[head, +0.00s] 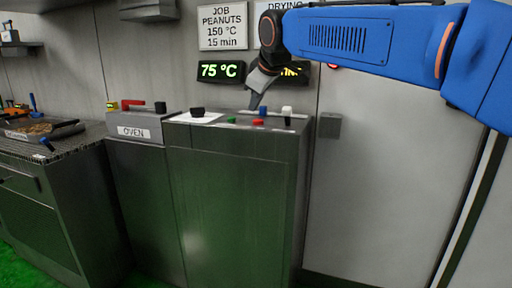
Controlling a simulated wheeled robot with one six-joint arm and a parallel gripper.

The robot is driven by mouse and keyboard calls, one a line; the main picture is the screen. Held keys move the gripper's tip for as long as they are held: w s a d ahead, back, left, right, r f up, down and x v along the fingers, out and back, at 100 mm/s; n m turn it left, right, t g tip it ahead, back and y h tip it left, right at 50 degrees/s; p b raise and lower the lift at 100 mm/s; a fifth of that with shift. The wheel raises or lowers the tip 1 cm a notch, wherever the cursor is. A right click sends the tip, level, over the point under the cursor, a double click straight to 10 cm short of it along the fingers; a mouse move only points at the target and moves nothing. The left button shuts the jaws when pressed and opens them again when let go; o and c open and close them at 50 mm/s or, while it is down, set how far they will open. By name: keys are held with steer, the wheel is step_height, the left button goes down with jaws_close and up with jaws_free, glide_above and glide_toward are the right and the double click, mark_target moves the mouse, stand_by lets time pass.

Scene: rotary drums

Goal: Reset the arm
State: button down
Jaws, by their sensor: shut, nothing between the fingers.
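My blue arm reaches in from the upper right of the head view. My gripper (256,101) points down over the top of the dark control cabinet (235,205), close to its blue knob (263,111). It looks narrow and shut, with nothing seen in it. Whether its tips touch the cabinet top or the knob, I cannot tell. The gripper and wrist partly hide the right-hand display (300,72).
The cabinet top also carries a black knob (197,112), a red button (258,122) and a white knob (287,111). An oven box (135,122) with a red handle (132,103) stands left. A display (220,71) reads 75 °C. A tray (45,131) lies far left.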

steer(key=s+d+f+m+g+h, duration=0.1)
steer(key=s+d+f+m, duration=0.1)
steer(key=s+d+f, duration=0.4)
steer(key=s+d+f+m, duration=0.2)
steer(key=s+d, duration=0.2)
steer(key=d, duration=0.3)
steer(key=s+d+f+m+g, duration=0.1)
steer(key=s+d+f+m, duration=0.2)
steer(key=s+d+f, duration=0.2)
steer(key=s+d+f+m+h, duration=0.1)
steer(key=s+d+f, duration=0.4)
steer(key=s+f, duration=0.7)
steer(key=s+d+f+m+g+h, duration=0.1)
steer(key=s+d+f+m, duration=0.3)
steer(key=s+f, duration=0.5)
steer(key=shift+s+d+m+g, duration=0.3)
steer(key=shift+s+d, duration=0.3)
steer(key=shift+d, duration=0.5)
